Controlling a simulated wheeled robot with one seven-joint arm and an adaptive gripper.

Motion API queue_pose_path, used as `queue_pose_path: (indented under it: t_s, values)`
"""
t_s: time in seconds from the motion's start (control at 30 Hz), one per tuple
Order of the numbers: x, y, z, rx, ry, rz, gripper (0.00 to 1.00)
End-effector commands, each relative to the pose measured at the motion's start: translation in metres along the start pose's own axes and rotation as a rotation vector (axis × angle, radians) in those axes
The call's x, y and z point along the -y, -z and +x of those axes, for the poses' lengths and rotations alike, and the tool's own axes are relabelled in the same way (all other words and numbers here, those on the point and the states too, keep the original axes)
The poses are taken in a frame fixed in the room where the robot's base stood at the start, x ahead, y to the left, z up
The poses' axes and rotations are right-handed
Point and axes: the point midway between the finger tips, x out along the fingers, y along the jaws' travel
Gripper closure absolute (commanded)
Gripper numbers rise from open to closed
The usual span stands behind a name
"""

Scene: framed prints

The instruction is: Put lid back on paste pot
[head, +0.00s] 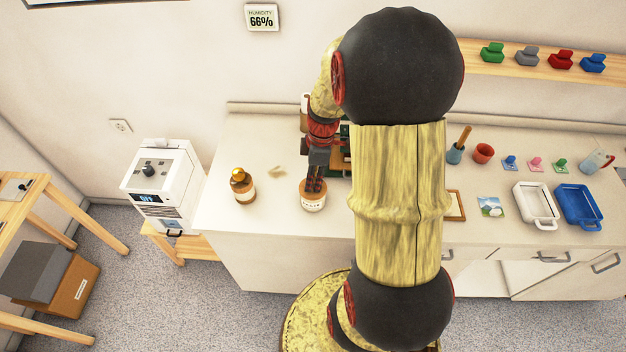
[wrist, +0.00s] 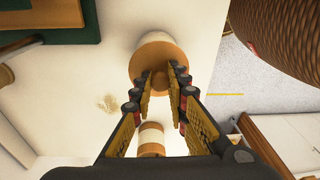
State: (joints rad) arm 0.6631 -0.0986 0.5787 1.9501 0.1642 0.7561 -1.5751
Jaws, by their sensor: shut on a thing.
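The paste pot (head: 313,204), a pale cylinder with dark lettering, stands upright near the counter's front edge. It also shows in the wrist view (wrist: 156,37). Its round brown lid (wrist: 143,65) is at the pot's mouth and looks about centred; I cannot tell whether it is fully seated or slightly raised. My gripper (head: 314,190) points down over the pot, its fingers closed on the middle of the lid. In the wrist view the fingertips (wrist: 161,76) hide the part they grip.
A jar with a golden top (head: 242,186) stands left of the pot on the white counter (head: 222,215). A pale smear (head: 277,171) lies between them. Trays and small items stand to the right.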

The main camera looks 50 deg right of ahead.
Motion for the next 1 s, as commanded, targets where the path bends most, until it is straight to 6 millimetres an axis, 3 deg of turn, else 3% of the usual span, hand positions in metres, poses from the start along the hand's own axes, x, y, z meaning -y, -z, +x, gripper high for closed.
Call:
queue_pose_path:
  t_s: [0.1, 0.13, 0.4, 0.5, 0.7, 1.0]
  values:
    - [-0.0001, 0.0000, -0.0001, 0.000, 0.000, 0.000, 1.00]
    - [-0.0001, 0.0000, -0.0001, 0.000, 0.000, 0.000, 0.83]
    - [0.0000, 0.0000, -0.0001, 0.000, 0.000, 0.000, 0.68]
    - [0.0000, 0.0000, -0.0001, 0.000, 0.000, 0.000, 0.63]
    - [0.0000, 0.0000, -0.0001, 0.000, 0.000, 0.000, 0.63]
    - [0.0000, 0.0000, 0.0000, 0.000, 0.000, 0.000, 0.46]
